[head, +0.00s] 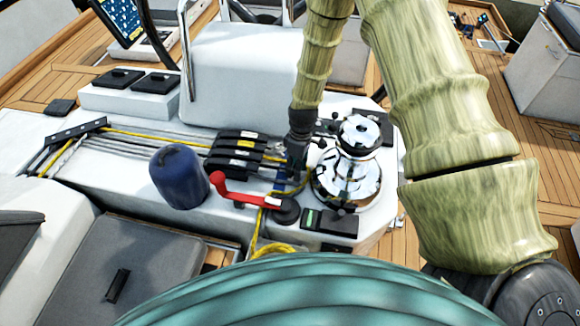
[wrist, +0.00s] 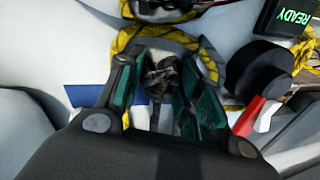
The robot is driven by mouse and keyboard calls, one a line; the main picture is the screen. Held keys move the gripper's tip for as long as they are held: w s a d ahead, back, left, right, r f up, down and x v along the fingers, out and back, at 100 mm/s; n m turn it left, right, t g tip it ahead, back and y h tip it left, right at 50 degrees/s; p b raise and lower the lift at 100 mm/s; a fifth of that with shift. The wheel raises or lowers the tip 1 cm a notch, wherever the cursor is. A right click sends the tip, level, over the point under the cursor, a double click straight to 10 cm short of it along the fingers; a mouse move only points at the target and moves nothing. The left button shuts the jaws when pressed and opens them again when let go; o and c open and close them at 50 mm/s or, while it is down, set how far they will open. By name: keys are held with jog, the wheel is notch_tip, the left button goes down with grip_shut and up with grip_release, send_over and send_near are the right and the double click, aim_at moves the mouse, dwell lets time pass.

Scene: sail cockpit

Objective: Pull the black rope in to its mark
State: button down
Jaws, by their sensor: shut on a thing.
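My gripper (head: 296,160) is low over the white cockpit top, just left of the chrome winch (head: 347,180) and right of the black rope clutches (head: 240,148). In the wrist view, the green-lined fingers of my gripper (wrist: 161,88) are closed around a dark, bunched piece that looks like the black rope (wrist: 163,76). Most of the rope is hidden by the fingers, and I cannot trace its run. A blue strip (wrist: 88,95) lies on the white surface beside the fingers; I cannot tell whether it is the mark.
A yellow rope (wrist: 165,38) loops just beyond the fingers. A panel reading READY (wrist: 292,30) is near the winch. Several lines run left to a black deck fitting (head: 76,132).

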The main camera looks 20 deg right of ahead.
jog(key=shift+d, duration=0.15)
jog(key=c, duration=1)
grip_release()
jog(key=shift+o, duration=0.2)
notch_tip(320, 180, up, 12)
jog(key=w+d, duration=0.1)
jog(key=shift+w+d+f, duration=0.15)
jog(key=shift+w+d, duration=0.15)
